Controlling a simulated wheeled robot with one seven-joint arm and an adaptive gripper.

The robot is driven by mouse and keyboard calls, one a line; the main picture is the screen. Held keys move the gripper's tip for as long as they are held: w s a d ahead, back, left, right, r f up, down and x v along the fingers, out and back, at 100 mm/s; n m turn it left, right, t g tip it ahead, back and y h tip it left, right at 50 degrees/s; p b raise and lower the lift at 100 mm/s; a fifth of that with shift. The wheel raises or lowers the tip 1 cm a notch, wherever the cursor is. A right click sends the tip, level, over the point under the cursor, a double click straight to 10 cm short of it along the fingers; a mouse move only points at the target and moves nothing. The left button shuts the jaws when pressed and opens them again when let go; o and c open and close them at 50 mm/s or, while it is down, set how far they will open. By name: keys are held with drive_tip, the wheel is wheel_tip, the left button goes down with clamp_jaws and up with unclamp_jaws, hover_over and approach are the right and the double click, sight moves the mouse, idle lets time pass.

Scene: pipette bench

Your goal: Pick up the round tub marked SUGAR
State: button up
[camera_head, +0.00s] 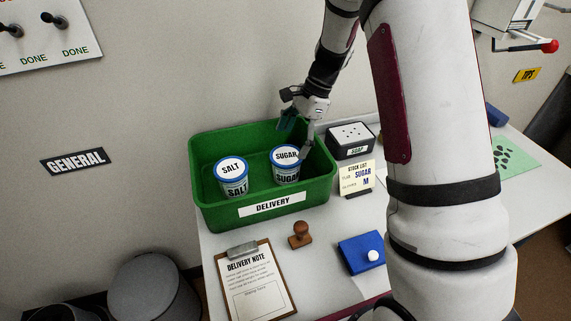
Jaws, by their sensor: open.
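The round tub marked SUGAR (286,171) stands upright in the right part of the green DELIVERY crate (318,185). It is white with a blue rim and black lettering on its lid and side. A similar tub marked SALT (232,180) stands to its left in the same crate, with a gap between them. My gripper (296,138) is open and points down just above and behind the SUGAR tub, at the crate's back right. One finger reaches down near the tub's right side; whether it touches the tub I cannot tell.
A dark SOAP box (352,138) and a stock list card (356,178) stand right of the crate. A wooden stamp (299,235), a clipboard (254,283) and a blue pad (366,254) lie in front. The crate walls surround both tubs.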

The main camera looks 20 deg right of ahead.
sight(275, 180)
drive_tip(key=shift+s+x, duration=0.15)
drive_tip(key=shift+x, duration=2.05)
drive_tip(key=shift+s+x, duration=0.15)
drive_tip(key=shift+x, duration=2.05)
drive_tip(key=c, duration=1.4)
